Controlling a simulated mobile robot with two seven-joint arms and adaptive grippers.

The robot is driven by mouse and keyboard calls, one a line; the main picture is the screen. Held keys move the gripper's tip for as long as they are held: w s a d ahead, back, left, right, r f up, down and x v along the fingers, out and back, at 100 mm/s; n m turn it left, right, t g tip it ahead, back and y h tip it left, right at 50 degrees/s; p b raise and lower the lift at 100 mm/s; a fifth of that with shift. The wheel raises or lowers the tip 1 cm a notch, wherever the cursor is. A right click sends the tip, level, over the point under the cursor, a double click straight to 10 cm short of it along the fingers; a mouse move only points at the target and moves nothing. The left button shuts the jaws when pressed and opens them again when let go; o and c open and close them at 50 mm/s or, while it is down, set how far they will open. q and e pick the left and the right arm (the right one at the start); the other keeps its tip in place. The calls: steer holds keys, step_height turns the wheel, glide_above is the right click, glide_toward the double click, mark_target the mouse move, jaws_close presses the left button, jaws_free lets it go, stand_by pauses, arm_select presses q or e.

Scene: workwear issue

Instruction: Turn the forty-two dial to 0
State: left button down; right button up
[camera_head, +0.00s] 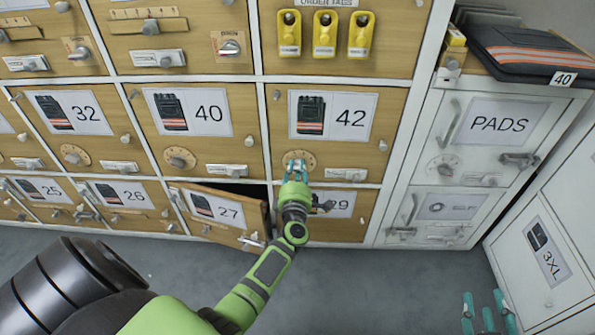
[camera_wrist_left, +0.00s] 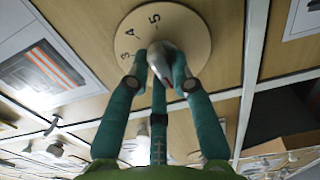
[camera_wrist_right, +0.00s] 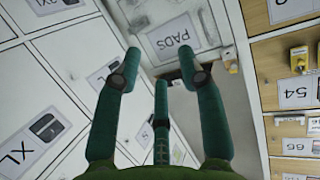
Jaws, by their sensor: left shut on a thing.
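The forty-two dial (camera_head: 311,160) is a round wooden disc on the front of the locker labelled 42 (camera_head: 340,117). My left gripper (camera_head: 296,165) is at this dial. In the left wrist view, its fingers (camera_wrist_left: 160,65) are shut on the dial's grey metal knob (camera_wrist_left: 163,58). The dial plate (camera_wrist_left: 185,25) shows the numbers 3, 4 and 5 on its visible part. The fingers hide the rest of the numbers, and I cannot read the setting. My right gripper (camera_head: 486,306) is open and empty at the lower right, away from the lockers; it also shows in the right wrist view (camera_wrist_right: 158,65).
The door labelled 27 (camera_head: 230,213) stands ajar just left of my left forearm. A white PADS cabinet (camera_head: 497,124) is to the right, with a dark folded garment (camera_head: 530,55) on top. Yellow order tags (camera_head: 325,34) hang above locker 42. The grey floor in front is clear.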

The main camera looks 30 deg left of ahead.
arm_select(q)
steer(key=shift+a+r+n, duration=0.2)
steer(key=shift+a+n, duration=0.05)
steer(key=shift+n, duration=0.25)
arm_select(e)
steer(key=shift+w+a+r+t+y, duration=0.1)
steer(key=shift+a+r+t+y, duration=0.1)
steer(key=shift+r, duration=0.2)
steer(key=shift+w+a+r+t+y, duration=0.1)
steer(key=shift+r+t, duration=0.1)
steer(key=shift+r, duration=0.2)
arm_select(q)
steer(key=c, duration=1.1)
jaws_free()
steer(key=shift+o, duration=0.2)
steer(key=shift+f, duration=0.1)
steer(key=shift+d+f, duration=0.1)
